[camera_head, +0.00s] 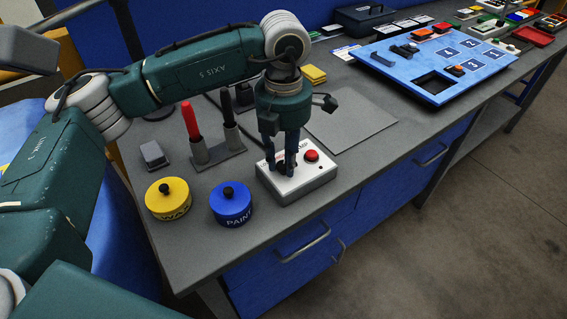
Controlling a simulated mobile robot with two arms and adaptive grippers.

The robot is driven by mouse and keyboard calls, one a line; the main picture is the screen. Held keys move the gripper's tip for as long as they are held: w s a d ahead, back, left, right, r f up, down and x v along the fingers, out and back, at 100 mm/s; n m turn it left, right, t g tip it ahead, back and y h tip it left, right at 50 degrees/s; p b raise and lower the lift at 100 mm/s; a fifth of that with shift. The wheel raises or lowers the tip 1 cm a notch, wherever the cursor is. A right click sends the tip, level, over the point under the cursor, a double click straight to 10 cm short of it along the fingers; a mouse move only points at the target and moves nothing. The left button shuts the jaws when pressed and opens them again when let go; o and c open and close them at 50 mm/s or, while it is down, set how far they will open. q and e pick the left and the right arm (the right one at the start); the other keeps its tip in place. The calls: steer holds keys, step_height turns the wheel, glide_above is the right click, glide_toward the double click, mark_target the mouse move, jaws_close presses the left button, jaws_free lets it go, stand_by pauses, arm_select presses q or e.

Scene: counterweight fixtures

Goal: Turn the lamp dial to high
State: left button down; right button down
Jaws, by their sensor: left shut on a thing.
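The lamp box (310,176) is a light box with a white top near the front edge of the grey bench. A red button (311,155) sits on its right side, and part of a label reading "AMP" shows. My left gripper (283,168) points straight down onto the left part of the box top. Its fingers are shut on the dial, which they mostly hide, so its setting cannot be read. My right gripper is not in view.
A yellow wax tin (168,199) and a blue paint tin (231,204) stand left of the box. A holder (217,152) with a red and a black marker stands behind them. A blue numbered board (440,60) lies to the right. A grey mat (350,121) is clear.

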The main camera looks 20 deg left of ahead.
mark_target(284, 165)
arm_select(q)
steer(key=shift+w+r+m, duration=0.15)
steer(key=shift+r+m, duration=0.05)
steer(key=shift+m, duration=0.1)
steer(key=c, duration=1.7)
jaws_free()
steer(key=shift+o, duration=1.3)
steer(key=shift+f, duration=0.1)
step_height(284, 165, up, 12)
